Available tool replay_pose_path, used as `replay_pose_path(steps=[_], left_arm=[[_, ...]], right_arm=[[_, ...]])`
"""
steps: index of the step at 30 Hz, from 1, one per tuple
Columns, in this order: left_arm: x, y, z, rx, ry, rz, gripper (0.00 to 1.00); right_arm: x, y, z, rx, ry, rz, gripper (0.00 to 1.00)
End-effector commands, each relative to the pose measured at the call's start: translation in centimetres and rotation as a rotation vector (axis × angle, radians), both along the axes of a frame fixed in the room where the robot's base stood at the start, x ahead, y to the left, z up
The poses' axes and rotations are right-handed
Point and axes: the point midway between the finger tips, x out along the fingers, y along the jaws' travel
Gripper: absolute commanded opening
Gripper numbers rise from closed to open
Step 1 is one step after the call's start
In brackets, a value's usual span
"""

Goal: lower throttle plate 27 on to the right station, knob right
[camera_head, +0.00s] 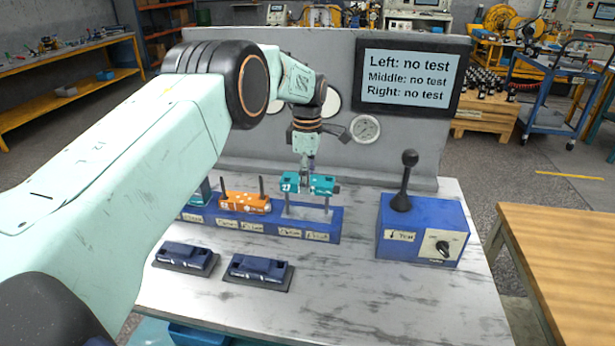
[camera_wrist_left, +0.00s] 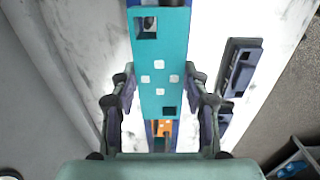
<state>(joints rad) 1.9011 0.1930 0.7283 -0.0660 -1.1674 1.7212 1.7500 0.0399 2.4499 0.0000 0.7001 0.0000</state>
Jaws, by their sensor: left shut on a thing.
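The teal throttle plate 27 (camera_head: 308,183) is held level over the right station, with a clear gap below it. A dark knob (camera_head: 337,188) sticks out at its right end. The two upright pins (camera_head: 327,205) of the right station show under the plate; I cannot tell whether their tips are in its holes. My left gripper (camera_head: 308,172) is shut on the plate from above. In the left wrist view, the plate (camera_wrist_left: 160,62) lies between the fingers (camera_wrist_left: 162,102), and a dark round shape shows in its upper square hole. The right gripper is not in view.
The blue base (camera_head: 262,229) carries an orange plate (camera_head: 245,203) on the middle station; the left station is partly hidden by my arm. Two dark blue blocks (camera_head: 186,257) (camera_head: 258,270) lie in front. A blue lever box (camera_head: 423,228) stands right. The screen (camera_head: 410,77) reads "no test" throughout.

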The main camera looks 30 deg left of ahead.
Motion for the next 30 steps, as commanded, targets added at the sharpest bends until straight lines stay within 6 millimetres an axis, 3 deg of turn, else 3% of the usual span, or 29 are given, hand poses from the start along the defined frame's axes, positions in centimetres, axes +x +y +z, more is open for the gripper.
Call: replay_pose_path(steps=[12,30], left_arm=[[0.0,0.0,-2.6,0.001,-0.002,0.000,0.00],[0.1,0.0,-5.9,0.001,-0.002,0.000,0.00]], right_arm=[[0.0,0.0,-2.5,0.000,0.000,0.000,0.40],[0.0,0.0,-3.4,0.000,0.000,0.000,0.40]])
